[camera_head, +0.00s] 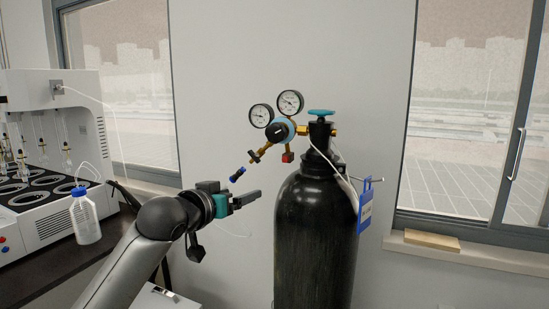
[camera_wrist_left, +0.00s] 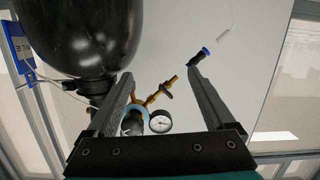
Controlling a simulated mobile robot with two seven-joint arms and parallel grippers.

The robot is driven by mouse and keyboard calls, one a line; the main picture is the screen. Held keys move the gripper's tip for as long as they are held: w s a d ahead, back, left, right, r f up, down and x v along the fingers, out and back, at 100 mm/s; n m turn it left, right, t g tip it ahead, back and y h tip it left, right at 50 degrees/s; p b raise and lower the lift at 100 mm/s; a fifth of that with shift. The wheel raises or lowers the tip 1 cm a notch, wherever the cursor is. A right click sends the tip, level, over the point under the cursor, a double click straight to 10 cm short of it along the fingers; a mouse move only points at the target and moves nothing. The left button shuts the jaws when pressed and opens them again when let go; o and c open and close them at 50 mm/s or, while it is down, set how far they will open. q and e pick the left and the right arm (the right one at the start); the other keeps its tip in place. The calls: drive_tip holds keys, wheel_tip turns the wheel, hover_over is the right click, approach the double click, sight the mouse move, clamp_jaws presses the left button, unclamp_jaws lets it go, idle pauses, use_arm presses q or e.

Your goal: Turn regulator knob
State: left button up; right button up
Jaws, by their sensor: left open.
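The regulator knob (camera_head: 277,132), dark with a blue body around it, faces out below two round gauges. In the left wrist view the regulator (camera_wrist_left: 133,122) shows low in the picture, between the fingers and partly hidden behind the left-hand one. My left gripper (camera_head: 250,193) is open and empty, below and left of the knob in the head view and apart from it. The wrist view shows its two fingers spread (camera_wrist_left: 159,75). A black gas cylinder (camera_head: 315,235) stands upright beneath the regulator. My right gripper is not in view.
A blue-ended hose fitting (camera_head: 237,174) hangs close to my left fingers. A teal valve handwheel (camera_head: 321,112) tops the cylinder, and a blue tag (camera_head: 365,203) hangs at its right. A white distiller (camera_head: 60,150) and a blue-capped bottle (camera_head: 86,220) stand at the left.

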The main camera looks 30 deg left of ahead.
sight(274, 134)
use_arm(q)
drive_tip(key=s+d+r+m+t+h, duration=0.1)
drive_tip(key=s+d+r, duration=0.15)
drive_tip(key=r, duration=0.35)
drive_tip(key=s+d+r+m+t, duration=0.1)
drive_tip(key=s+d+r, duration=0.1)
drive_tip(key=s+r, duration=0.3)
drive_tip(key=w, duration=1.1)
drive_tip(key=w+r, duration=0.1)
drive_tip(key=w, duration=0.4)
drive_tip(key=shift+w+d+r+p, duration=0.1)
drive_tip(key=shift+w+d+p, duration=0.1)
drive_tip(key=shift+p, duration=0.2)
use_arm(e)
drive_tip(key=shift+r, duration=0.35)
use_arm(q)
drive_tip(key=shift+s, duration=0.1)
drive_tip(key=shift+c, duration=0.3)
